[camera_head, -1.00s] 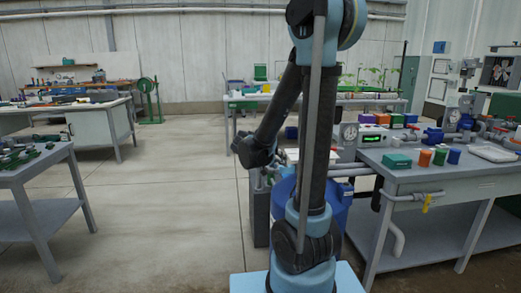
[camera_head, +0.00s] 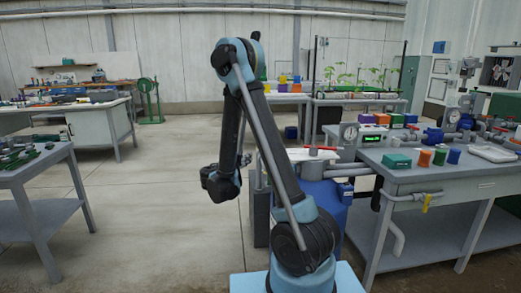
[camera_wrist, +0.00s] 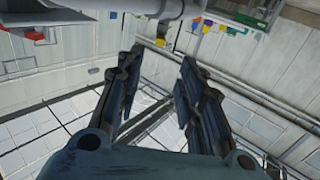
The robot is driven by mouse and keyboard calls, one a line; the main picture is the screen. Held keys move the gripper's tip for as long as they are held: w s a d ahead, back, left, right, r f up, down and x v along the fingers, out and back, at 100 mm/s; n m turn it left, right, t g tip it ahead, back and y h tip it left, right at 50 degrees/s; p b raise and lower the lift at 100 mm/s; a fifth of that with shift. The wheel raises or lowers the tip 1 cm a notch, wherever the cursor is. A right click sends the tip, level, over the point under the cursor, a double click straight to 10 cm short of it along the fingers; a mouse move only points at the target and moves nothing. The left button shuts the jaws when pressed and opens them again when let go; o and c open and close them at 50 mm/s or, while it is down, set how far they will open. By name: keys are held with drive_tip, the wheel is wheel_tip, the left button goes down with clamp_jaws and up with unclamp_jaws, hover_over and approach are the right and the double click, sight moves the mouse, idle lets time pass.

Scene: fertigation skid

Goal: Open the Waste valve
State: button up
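No valve label is readable, so I cannot tell which valve is the Waste valve. A valve with a red handle (camera_head: 322,148) sits on top of the grey piping left of the bench. A yellow handle (camera_head: 425,203) hangs from a grey pipe under the bench's front edge. My gripper (camera_wrist: 160,62) is open and empty in the wrist view, its two dark fingers well apart. In the head view the end of my arm is left of the blue drum, away from both handles, and the fingers are not clear there.
The skid bench (camera_head: 440,180) stands at right, with a green box (camera_head: 397,161) and small coloured containers on it. A blue drum (camera_head: 328,195) stands close beside my arm. A grey table (camera_head: 35,170) with tools is at left. The floor between is clear.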

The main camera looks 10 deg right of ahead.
drive_tip(key=x, duration=1.7)
drive_tip(key=shift+w+d, duration=0.1)
drive_tip(key=shift+d, duration=0.05)
clamp_jaws()
